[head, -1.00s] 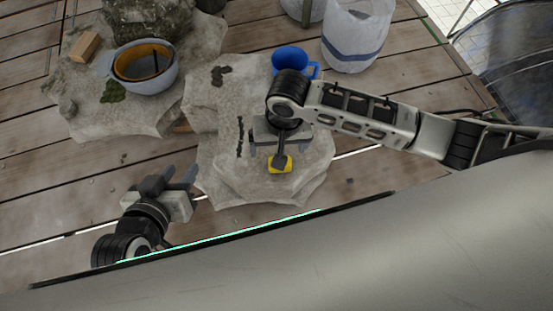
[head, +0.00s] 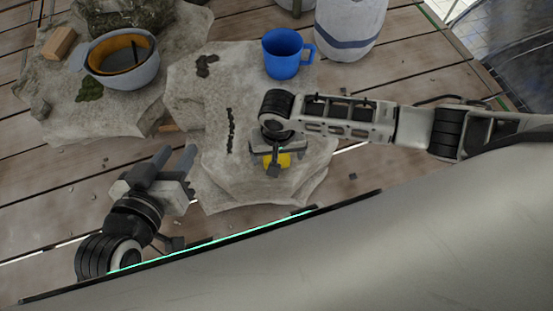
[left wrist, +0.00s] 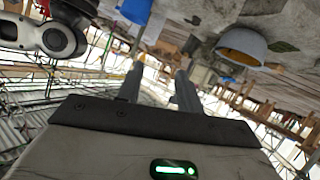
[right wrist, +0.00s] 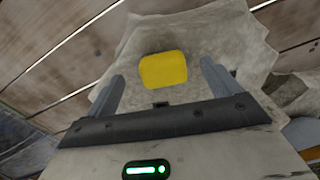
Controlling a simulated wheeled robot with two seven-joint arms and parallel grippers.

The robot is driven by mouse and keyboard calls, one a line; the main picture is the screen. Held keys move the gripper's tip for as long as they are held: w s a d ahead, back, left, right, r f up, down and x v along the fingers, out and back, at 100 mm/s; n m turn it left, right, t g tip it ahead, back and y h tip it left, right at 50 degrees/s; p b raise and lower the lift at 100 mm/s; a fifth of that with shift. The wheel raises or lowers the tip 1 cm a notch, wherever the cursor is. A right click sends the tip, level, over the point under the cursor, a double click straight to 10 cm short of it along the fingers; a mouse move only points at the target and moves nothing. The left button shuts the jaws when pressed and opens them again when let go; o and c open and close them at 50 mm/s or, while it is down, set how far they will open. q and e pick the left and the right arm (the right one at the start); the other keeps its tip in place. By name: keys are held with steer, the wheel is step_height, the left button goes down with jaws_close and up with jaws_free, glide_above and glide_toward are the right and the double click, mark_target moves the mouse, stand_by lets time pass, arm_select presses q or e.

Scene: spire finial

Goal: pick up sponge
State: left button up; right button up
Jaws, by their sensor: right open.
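The yellow sponge (head: 284,160) lies on the pale stone slab, partly hidden by my right gripper. In the right wrist view the whole sponge (right wrist: 163,70) shows as a rounded yellow block. My right gripper (head: 277,153) is open above the sponge. Its two fingers (right wrist: 162,76) stand apart on either side of the sponge's position in the picture, and nothing is held. I cannot tell the exact height gap. My left gripper (head: 170,160) is open and empty over the wooden deck, left of the slab; its fingers (left wrist: 157,82) show apart.
A blue mug (head: 282,58) stands at the back of the slab (head: 210,100). Bare decking lies at left.

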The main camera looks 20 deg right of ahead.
mark_target(284, 159)
steer(key=f+b, duration=0.2)
steer(key=f, duration=0.1)
steer(key=f+b, duration=0.1)
steer(key=f, duration=0.1)
steer(key=shift+w, duration=0.4)
steer(key=shift+f, duration=0.2)
arm_select(q)
steer(key=shift+d+r+t+h, duration=0.25)
steer(key=shift+r+t+h, duration=0.1)
steer(key=shift+r, duration=0.15)
steer(key=shift+d+r+t+h, duration=0.25)
steer(key=shift+r+t, duration=0.1)
steer(key=shift+r, duration=0.15)
arm_select(e)
steer(key=shift+r, duration=0.1)
steer(key=c, duration=1.2)
